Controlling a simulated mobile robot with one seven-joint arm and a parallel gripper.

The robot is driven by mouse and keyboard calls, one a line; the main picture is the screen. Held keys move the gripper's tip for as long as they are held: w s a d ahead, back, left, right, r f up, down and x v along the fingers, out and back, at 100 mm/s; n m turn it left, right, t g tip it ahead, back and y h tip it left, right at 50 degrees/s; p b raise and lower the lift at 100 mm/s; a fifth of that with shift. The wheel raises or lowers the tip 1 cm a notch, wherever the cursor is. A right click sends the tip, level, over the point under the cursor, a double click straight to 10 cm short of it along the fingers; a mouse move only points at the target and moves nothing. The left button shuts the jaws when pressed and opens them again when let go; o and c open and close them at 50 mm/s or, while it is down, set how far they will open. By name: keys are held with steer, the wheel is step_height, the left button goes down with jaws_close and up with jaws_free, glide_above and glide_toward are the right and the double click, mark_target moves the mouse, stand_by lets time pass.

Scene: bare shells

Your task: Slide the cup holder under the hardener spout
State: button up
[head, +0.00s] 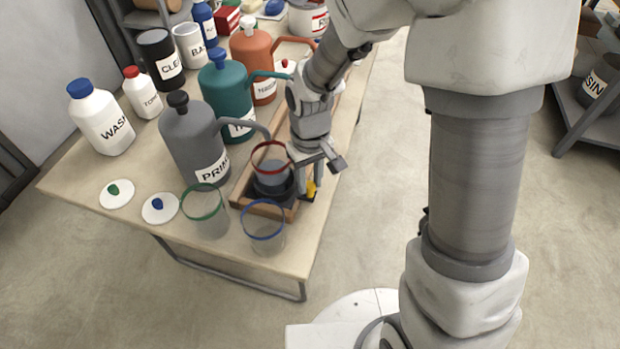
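The dark cup holder (273,191) sits near the front end of a long wooden track (240,191) on the table. A clear cup with a red rim (271,147) and grey contents stands in it, just beyond the tip of the grey jug's spout (256,128). The teal jug (222,84) and orange jug (250,48) stand farther back, their spouts also pointing at the track. Their labels are too small to read surely, so I cannot confirm which is hardener. My gripper (317,181) points down at the holder's right side, by a yellow part (310,188). Its grip is unclear.
A green-rimmed cup (207,222) and a blue-rimmed cup (265,238) stand at the table's front. Two white discs (117,194) with coloured dabs lie at left. White bottles (103,125) and cans (160,62) stand behind. The floor right of the table is clear.

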jaws_close()
stand_by(0.9)
steer(key=shift+w, duration=0.1)
